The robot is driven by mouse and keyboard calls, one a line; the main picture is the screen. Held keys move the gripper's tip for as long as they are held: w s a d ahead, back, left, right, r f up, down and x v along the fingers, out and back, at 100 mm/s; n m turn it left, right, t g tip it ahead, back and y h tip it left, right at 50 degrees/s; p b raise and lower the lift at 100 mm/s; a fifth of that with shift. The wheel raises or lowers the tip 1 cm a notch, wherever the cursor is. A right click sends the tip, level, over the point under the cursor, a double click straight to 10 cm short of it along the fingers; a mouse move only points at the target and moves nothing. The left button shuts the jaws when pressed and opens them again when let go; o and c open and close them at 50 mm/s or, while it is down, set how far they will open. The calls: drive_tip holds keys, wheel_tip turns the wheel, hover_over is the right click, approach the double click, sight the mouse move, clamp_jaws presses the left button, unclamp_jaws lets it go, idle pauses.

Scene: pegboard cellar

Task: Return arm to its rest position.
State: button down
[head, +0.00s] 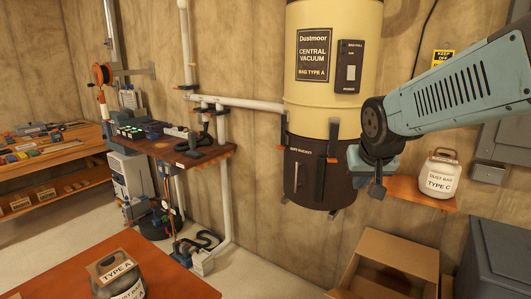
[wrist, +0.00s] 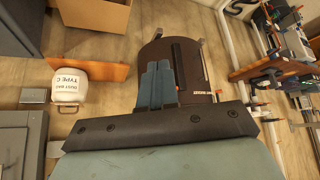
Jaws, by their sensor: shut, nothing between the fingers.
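My gripper (head: 376,188) is at the end of my blue-grey arm, which reaches in from the right in the head view. It is raised in front of the dark dirt bucket (head: 308,180) under the cream central vacuum (head: 335,60). In the wrist view my gripper (wrist: 158,78) shows as blue-grey fingers close together, shut and empty, in front of the same dark bucket (wrist: 205,75). Whether it touches the bucket cannot be told.
A white type C dust bag jar (head: 437,178) stands on a small wall shelf (head: 410,198) just right of my gripper. An open cardboard box (head: 395,255) is below. A type A jar (head: 118,278) is on the orange table (head: 175,285). A cluttered bench (head: 190,155) is left.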

drive_tip(key=s+r+n+g, duration=0.1)
drive_tip(key=s+r, duration=0.1)
drive_tip(key=s, duration=1)
drive_tip(key=shift+s+y, duration=0.4)
